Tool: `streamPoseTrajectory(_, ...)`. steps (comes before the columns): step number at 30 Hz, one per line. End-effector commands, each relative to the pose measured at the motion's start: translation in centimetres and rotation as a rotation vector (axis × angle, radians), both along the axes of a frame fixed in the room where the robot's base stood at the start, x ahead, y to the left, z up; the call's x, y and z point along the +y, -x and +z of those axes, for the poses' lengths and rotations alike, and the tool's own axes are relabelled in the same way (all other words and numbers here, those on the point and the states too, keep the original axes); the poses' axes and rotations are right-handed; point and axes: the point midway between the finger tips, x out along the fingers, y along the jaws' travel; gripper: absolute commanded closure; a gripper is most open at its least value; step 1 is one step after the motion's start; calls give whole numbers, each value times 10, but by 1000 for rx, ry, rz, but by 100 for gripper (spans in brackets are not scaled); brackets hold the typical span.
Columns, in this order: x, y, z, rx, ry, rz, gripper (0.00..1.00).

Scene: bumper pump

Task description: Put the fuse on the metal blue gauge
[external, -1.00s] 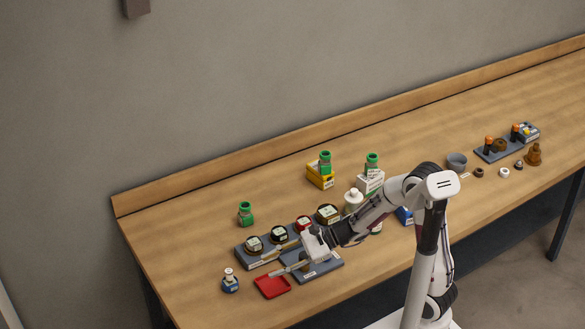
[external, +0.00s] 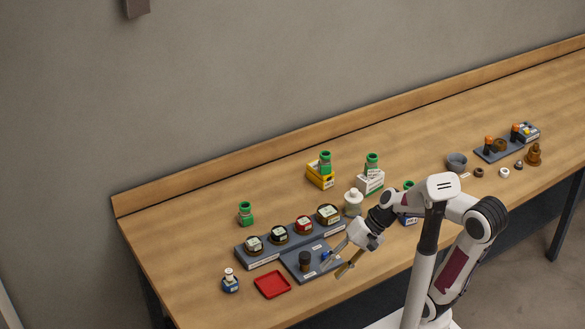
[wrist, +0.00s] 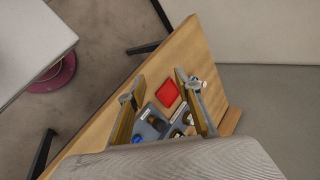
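My gripper (external: 336,264) is open and empty above the front right part of the slate tray; its two spread fingers also show in the wrist view (wrist: 162,89). A dark upright cylinder (external: 305,260) stands on the slate tray (external: 296,272), left of the fingers. A small blue piece (external: 326,256) shows behind one finger, and also in the wrist view (wrist: 138,139). Several round gauges stand in a row on the long slate rack (external: 264,261), including a red-rimmed one (external: 304,225). I cannot tell for sure which piece is the fuse or which gauge is the metal blue one.
An empty red tray (external: 272,285) lies left of the slate tray, with a blue-and-white bottle (external: 230,282) beyond it. A white bottle (external: 353,203) and green-topped containers stand behind. The front table edge is close to my gripper.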

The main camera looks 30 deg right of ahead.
Motion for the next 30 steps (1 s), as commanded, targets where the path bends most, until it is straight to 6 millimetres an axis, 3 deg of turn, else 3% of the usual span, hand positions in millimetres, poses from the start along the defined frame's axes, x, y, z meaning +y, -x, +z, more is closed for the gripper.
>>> streamPoseTrajectory(11,-88,13,0,-240,349,128,67)
streamPoseTrajectory(21,-170,19,14,-402,677,195,67)
streamPoseTrajectory(25,-188,21,20,-432,753,206,67)
streamPoseTrajectory(30,-197,22,23,-445,791,212,67)
